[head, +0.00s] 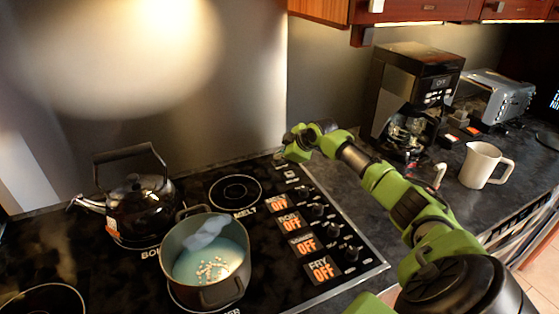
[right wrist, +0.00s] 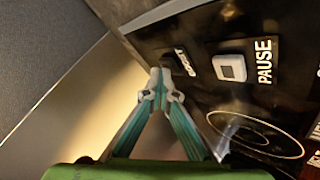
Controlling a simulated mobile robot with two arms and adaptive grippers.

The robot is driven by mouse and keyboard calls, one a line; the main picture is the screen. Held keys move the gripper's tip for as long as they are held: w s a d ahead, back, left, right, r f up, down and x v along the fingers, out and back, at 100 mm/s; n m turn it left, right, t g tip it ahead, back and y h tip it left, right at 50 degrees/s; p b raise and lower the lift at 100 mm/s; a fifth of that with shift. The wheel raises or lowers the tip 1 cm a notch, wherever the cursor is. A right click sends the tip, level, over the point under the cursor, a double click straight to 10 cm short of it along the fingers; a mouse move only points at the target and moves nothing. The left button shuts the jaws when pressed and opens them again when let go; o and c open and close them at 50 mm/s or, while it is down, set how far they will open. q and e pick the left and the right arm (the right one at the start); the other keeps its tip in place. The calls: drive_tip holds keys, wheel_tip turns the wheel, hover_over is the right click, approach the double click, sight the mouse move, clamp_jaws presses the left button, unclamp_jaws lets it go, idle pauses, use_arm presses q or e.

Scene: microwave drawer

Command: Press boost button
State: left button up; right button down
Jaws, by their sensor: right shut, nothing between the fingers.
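The black cooktop (head: 262,235) carries a row of controls along its right side. My right gripper (head: 282,156) is at the far end of that row, near the back wall. In the right wrist view my right gripper (right wrist: 160,84) is shut with its fingertips together and empty. Its tips are right beside a partly covered label (right wrist: 185,62) that seems to read BOOST. The boost button itself is hidden behind the fingertips, and I cannot tell whether they touch it. A white square button (right wrist: 230,68) lies next to the PAUSE label. My left gripper is not in view.
A pot (head: 178,252) with bluish liquid and a black kettle (head: 135,199) stand on the cooktop. Several knobs with orange OFF displays line its right side. A coffee maker (head: 415,85), a toaster (head: 497,92) and a white mug (head: 479,165) stand on the counter to the right.

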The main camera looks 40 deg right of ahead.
sight(280, 162)
drive_tip(key=shift+r+p, duration=0.5)
drive_tip(key=shift+r, duration=0.1)
drive_tip(key=shift+r, duration=0.1)
wheel_tip(280, 162, up, 6)
drive_tip(key=p, duration=0.5)
idle(0.3)
